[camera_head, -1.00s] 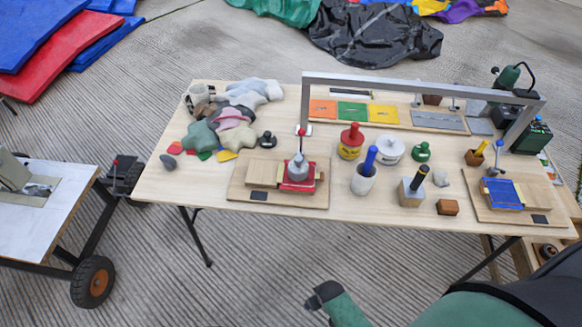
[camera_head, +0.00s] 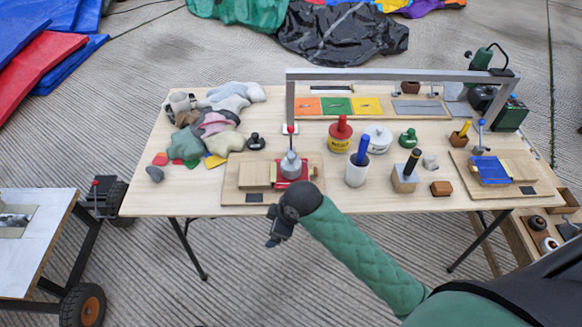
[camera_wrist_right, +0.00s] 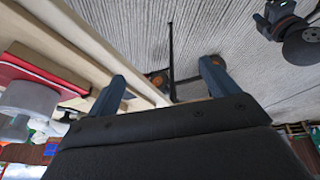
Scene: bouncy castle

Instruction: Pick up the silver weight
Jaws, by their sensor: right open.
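The silver weight (camera_head: 291,167) is a rounded grey piece on a red block (camera_head: 288,183), on a wooden board at the table's front left. A red-knobbed stem shows directly above it. My right gripper (camera_head: 277,232) is in front of the table's front edge, below and slightly left of the weight, and apart from it. In the right wrist view its two fingers (camera_wrist_right: 163,85) are spread with nothing between them. A pale grey cylinder beside a red block, probably the weight (camera_wrist_right: 28,100), shows at the left there. My left gripper is not in view.
A metal frame (camera_head: 400,74) spans the table behind. Stone-like pieces (camera_head: 212,125) lie at the back left.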

